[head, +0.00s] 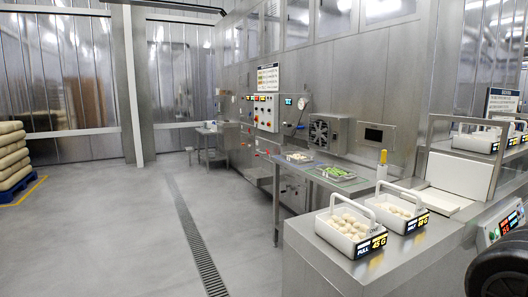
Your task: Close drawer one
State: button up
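A white handled bin (345,252) of pale filled pasta stands on the steel counter, near its front left corner. Its front bears a small mark that looks like "ONE" and a lit label reading "FULL" with a number. A second white handled bin (404,229) of pasta stands just right of it with a similar lit label. Both look open at the top. I cannot make out a drawer front or how far any drawer is pulled out. My gripper is not in view. A dark rounded part at the lower right edge may be mine.
The steel counter (335,280) fills the lower right. A white board (444,203) lies behind the bins, near a yellow-topped bottle (381,172). A button panel (500,226) is at the right. A side table holds a green tray (335,172).

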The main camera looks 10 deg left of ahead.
aim_at(262, 144)
jog(key=i+j+u, duration=0.45)
jog(key=j, duration=0.25)
jog(key=i+j+u, duration=0.95)
jog(key=i, duration=0.2)
jog(key=i+z, duration=0.15)
jog(key=i, duration=0.45)
jog(key=i+z, duration=0.15)
jog(key=i, duration=0.5)
jog(key=i+j+z, duration=0.15)
jog(key=i, duration=0.45)
jog(key=i+l+z, duration=0.15)
jog(key=i+z, duration=0.15)
jog(key=i, duration=0.45)
jog(key=i+z, duration=0.3)
jog(key=i, duration=0.45)
jog(key=i+j+z, duration=0.15)
jog(key=i+z, duration=0.15)
jog(key=i, duration=1.75)
